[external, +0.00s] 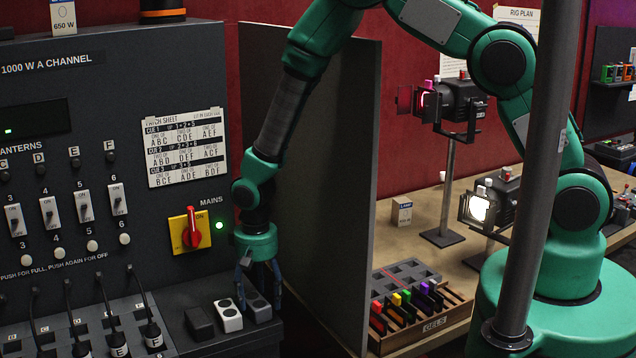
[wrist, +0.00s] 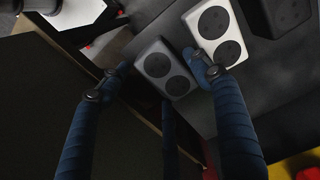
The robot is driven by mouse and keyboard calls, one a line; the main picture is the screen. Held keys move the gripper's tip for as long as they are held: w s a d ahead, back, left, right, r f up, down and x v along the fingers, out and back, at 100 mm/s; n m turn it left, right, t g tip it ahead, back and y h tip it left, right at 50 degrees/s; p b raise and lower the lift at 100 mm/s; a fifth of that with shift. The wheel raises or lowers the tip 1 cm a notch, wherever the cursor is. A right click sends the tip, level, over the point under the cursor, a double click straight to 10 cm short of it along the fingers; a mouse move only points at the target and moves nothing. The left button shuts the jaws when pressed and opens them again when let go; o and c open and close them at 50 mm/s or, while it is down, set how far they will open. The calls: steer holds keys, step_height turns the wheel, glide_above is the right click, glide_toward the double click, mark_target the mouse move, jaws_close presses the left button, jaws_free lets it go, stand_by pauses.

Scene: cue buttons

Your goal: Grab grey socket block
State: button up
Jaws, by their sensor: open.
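The grey socket block (external: 258,306) sits at the right end of a row of three blocks on the dark ledge. It has two round dark sockets on top and also shows in the wrist view (wrist: 163,68). My gripper (external: 259,288) points down over it, with its blue fingers open. In the wrist view my gripper (wrist: 160,75) has one fingertip on each side of the grey block; the right one overlaps the edge of the white block. I cannot tell whether either finger touches the block.
The white socket block (external: 228,316) stands close beside the grey one, and a black block (external: 199,323) is left of it. A dark upright panel (external: 330,200) stands just right of the ledge. Plugs with cables (external: 152,334) are to the left.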

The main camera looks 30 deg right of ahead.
steer(key=shift+f, duration=1)
steer(key=c, duration=1.1)
